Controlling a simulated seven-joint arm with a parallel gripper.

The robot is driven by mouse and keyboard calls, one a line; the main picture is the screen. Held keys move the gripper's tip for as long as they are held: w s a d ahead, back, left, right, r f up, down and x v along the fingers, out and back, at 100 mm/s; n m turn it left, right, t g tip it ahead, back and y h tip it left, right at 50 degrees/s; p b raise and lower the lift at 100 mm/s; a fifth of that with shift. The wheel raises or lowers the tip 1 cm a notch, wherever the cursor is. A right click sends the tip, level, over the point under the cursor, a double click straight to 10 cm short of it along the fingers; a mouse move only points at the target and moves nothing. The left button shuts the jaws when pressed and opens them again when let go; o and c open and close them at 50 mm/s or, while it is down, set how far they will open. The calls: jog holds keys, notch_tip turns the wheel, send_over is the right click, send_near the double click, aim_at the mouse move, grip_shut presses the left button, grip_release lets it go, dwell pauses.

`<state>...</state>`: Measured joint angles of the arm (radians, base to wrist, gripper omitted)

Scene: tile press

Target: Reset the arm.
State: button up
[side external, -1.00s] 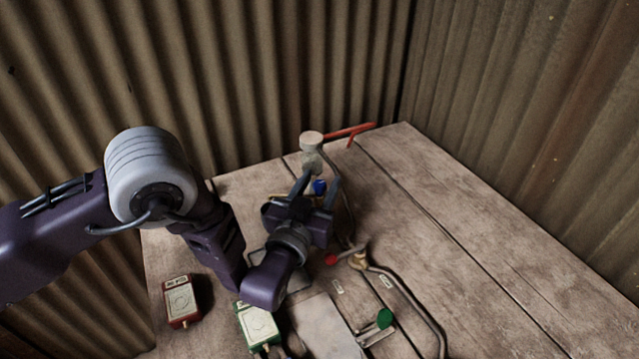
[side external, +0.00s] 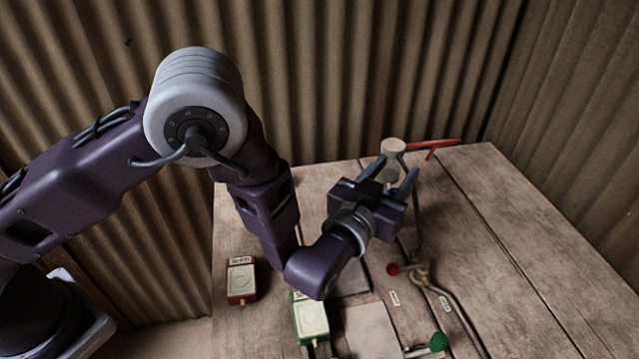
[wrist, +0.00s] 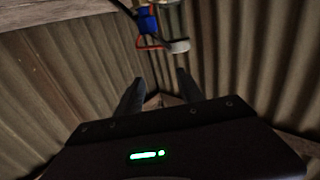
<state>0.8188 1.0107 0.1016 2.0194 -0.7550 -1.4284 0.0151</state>
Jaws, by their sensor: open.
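My gripper (side external: 395,174) is above the back part of the wooden table in the side external view. Its two fingers are apart with nothing between them, pointing toward the back wall. It overlaps the area just in front of a grey round-topped post (side external: 393,147); the exact gap cannot be told. In the wrist view my gripper (wrist: 157,90) shows spread, empty fingers against the corrugated walls. A blue fitting (wrist: 147,20) and a red handle (wrist: 152,44) hang into the top of that view, beyond the fingertips.
On the table (side external: 510,255) are a red-edged box (side external: 241,281), a green-edged box (side external: 310,319), a pale plate (side external: 372,331), a green knob (side external: 438,342), a red knob (side external: 393,269) and bent pipe (side external: 465,318). Corrugated walls (side external: 330,80) close the back and right. The table's right side is clear.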

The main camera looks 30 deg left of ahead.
jog(key=a+r+n+g+h, duration=0.1)
jog(key=a+r+g, duration=0.3)
jog(key=a+r, duration=0.45)
jog(key=s+a+r+g+h, duration=0.1)
jog(key=s+a+r+g, duration=0.15)
jog(key=s, duration=0.25)
jog(key=s+a+r+g, duration=0.1)
jog(key=s+a+r, duration=0.1)
jog(key=s+r, duration=0.25)
jog(key=s+a+f+g+y, duration=0.1)
jog(key=s+a, duration=0.4)
jog(key=s, duration=0.7)
jog(key=s+a+f+g+y, duration=0.1)
jog(key=s+a+g, duration=0.3)
jog(key=s, duration=0.9)
jog(key=shift+s+a+f+m, duration=0.25)
jog(key=shift+a+f+m, duration=0.15)
jog(key=shift+a+f, duration=0.6)
